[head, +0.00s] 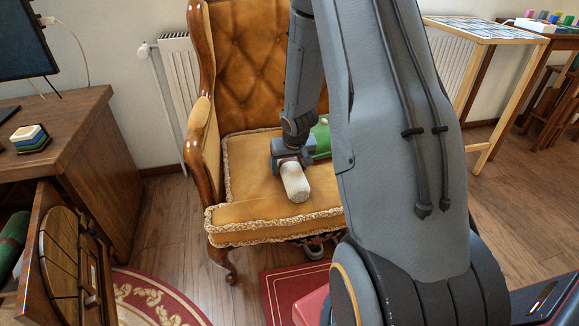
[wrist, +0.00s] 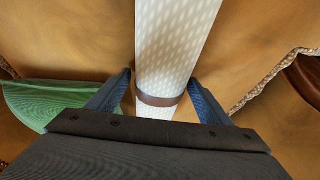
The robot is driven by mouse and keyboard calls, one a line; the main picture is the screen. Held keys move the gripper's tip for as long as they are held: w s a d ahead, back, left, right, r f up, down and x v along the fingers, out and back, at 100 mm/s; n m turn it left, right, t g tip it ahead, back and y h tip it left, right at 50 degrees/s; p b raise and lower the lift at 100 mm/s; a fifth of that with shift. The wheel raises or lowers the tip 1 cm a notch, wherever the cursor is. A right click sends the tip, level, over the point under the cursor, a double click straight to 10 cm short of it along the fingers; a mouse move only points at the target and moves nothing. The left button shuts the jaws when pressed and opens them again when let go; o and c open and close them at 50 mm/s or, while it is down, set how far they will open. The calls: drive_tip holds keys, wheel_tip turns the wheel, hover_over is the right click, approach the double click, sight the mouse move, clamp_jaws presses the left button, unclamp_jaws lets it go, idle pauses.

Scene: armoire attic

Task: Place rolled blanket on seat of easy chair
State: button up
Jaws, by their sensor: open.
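The rolled blanket (head: 294,181) is a white, textured roll on the seat of the easy chair (head: 247,207), near the front middle. The chair has tufted golden upholstery, a wooden frame and a fringed seat edge. In the wrist view the blanket (wrist: 174,45) runs lengthwise between the fingers, with a brown band around it. My gripper (head: 288,160) is low over the seat at the blanket's rear end. In the wrist view its two blue-padded fingers (wrist: 160,88) stand open on either side of the blanket, with small gaps visible. My arm hides the chair's right side.
A green item (head: 321,137) lies on the seat beside my gripper, partly hidden. A red mat (head: 290,288) lies before the chair. A light wooden table (head: 490,28) stands at right.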

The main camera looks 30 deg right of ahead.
drive_tip(key=p+v, duration=0.8)
drive_tip(key=v, duration=0.3)
drive_tip(key=shift+s+r, duration=0.15)
drive_tip(key=shift+r, duration=0.2)
drive_tip(key=shift+s+a+r, duration=0.1)
drive_tip(key=shift+r, duration=0.1)
drive_tip(key=shift+s+a, duration=0.1)
